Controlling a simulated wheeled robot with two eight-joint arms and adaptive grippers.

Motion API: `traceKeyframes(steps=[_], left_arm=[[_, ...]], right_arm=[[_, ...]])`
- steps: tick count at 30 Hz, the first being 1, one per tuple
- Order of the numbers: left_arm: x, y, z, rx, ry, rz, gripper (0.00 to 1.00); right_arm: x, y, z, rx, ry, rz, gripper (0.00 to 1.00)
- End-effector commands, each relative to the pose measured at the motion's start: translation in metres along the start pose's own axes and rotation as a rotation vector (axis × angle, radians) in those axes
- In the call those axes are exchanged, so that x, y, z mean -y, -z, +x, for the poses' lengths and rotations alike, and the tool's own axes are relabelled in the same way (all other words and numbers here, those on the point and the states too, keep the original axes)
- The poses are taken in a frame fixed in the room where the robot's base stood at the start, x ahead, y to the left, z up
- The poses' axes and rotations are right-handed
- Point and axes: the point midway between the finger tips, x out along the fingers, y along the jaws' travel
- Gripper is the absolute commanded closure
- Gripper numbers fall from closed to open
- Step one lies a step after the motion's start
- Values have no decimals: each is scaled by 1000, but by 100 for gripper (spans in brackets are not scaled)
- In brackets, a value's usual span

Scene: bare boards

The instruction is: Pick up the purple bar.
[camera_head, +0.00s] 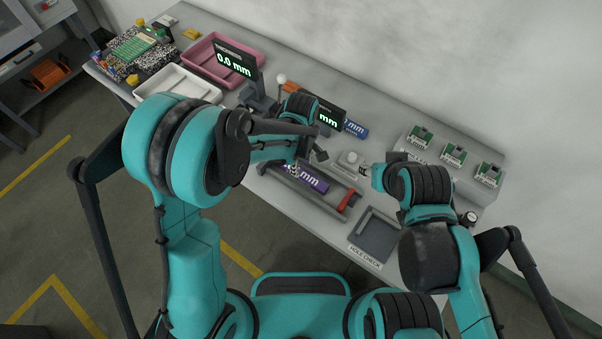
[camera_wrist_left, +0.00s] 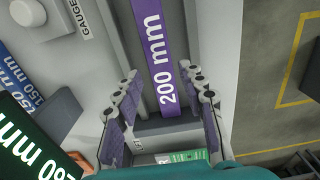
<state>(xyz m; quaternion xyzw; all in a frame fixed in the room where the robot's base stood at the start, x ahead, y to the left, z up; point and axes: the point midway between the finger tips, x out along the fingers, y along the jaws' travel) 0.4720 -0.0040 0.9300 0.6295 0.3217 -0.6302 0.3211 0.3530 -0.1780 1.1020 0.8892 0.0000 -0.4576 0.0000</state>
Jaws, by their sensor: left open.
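The purple bar (camera_head: 311,179), marked in white, lies in a grey open holder (camera_head: 297,197) on the bench. In the left wrist view the purple bar (camera_wrist_left: 159,50) reads "200 mm" and runs between my fingers. My left gripper (camera_wrist_left: 158,72) is open, with one finger on each side of the bar's near end and no visible grip on it. In the head view my left gripper (camera_head: 304,166) is over the bar's left part and hides some of it. My right gripper (camera_head: 371,174) is to the right, near a grey block with a round knob (camera_head: 350,160); its jaws are unclear.
A "HOLE CHECK" tray (camera_head: 364,258) is at front right. Pink (camera_head: 248,46) and white (camera_head: 150,84) trays are at left.

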Motion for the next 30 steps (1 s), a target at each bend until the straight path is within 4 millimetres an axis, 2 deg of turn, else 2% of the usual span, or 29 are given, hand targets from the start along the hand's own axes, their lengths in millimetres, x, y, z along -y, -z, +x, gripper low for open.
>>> traceKeyframes(steps=[6, 9, 16, 18, 21, 30], left_arm=[[-1, 2, 34, 0, -1, 0, 60], [-1, 2, 45, 0, -1, 1, 60], [0, 2, 46, 0, -1, 1, 60], [0, 2, 46, 0, -1, 1, 78], [0, 2, 46, 0, -1, 1, 100], [0, 2, 45, 0, -1, 1, 100]], right_arm=[[0, -7, 10, 0, 0, 0, 59], [0, -9, 12, 0, 0, 0, 59], [0, -8, 12, 0, 0, 0, 59], [0, -8, 12, 0, 0, 0, 59], [0, -8, 12, 0, 0, 0, 59], [0, -8, 11, 0, 0, 0, 59]])
